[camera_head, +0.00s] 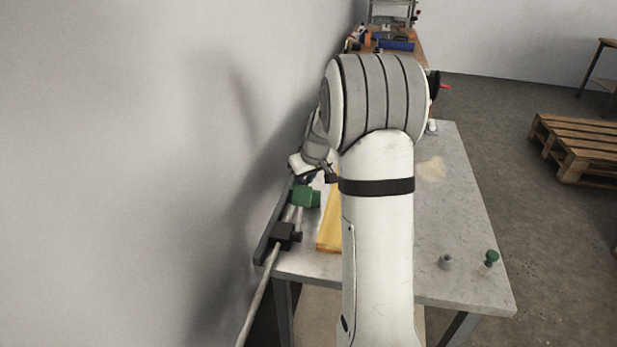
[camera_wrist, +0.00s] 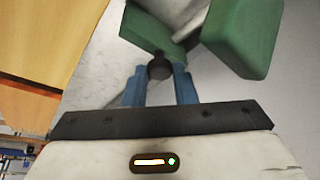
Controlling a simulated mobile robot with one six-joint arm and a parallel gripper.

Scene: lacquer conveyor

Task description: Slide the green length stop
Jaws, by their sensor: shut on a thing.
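The green length stop (camera_head: 306,197) sits on a pale rod near the left edge of the table, close to the wall. In the wrist view the green stop (camera_wrist: 245,35) fills the top, with a second green part to its left and a dark round knob (camera_wrist: 159,68) below. My gripper (camera_wrist: 160,84) has its blue fingers shut on this knob. In the head view my gripper (camera_head: 302,177) is just behind the stop, and its fingertips are mostly hidden.
A black block (camera_head: 285,236) holds the rod (camera_head: 257,302) at the table's front left. A yellow board (camera_head: 329,233) lies right of the rod, partly behind my arm. The wall is close on the left.

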